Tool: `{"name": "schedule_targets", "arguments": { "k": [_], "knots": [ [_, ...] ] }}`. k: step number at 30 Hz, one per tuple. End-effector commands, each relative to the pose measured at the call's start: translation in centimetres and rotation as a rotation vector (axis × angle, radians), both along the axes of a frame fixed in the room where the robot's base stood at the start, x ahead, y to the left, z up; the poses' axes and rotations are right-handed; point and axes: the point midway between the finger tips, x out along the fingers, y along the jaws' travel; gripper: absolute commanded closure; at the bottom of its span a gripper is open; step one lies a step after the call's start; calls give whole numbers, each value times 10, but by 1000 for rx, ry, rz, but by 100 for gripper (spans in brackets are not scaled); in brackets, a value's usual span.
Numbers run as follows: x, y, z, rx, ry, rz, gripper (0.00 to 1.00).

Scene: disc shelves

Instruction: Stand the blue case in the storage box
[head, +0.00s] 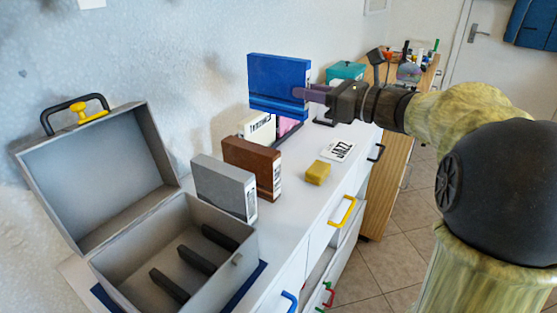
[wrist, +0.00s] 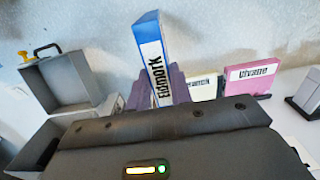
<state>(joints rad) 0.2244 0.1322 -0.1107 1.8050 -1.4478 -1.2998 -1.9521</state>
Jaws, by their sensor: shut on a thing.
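The blue case (head: 278,84) is held upright in the air above the white cabinet top, near the wall. My gripper (head: 316,94) is shut on its right edge. In the wrist view the blue case (wrist: 152,60) stands between the two purple fingers (wrist: 161,90), and its white spine label faces the camera. The grey storage box (head: 181,266) sits at the left end of the cabinet with its lid (head: 100,190) open against the wall. Dark dividers show inside it, and the visible slots look empty. The box also shows at the left in the wrist view (wrist: 61,85).
A grey case (head: 222,187) and a brown case (head: 250,165) stand between the box and my gripper. A white case (head: 257,127) and a pink case (wrist: 247,80) stand behind. A yellow block (head: 317,173) and a JAZZ card (head: 338,150) lie near the front.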

Motion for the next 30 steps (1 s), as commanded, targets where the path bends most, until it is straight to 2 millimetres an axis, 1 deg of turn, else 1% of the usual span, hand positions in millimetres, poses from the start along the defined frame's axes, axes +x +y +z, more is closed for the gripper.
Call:
{"name": "schedule_targets", "arguments": {
  "k": [4,12,14,16,20,30],
  "knots": [
    [-4,1,0,1,-1,3,100],
    [-4,1,1,1,0,3,100],
    [-4,1,-2,1,0,3,100],
    [-3,1,-8,1,2,3,100],
    [-3,1,-31,3,4,2,100],
    [-3,1,-106,3,5,2,100]
  ]
}}
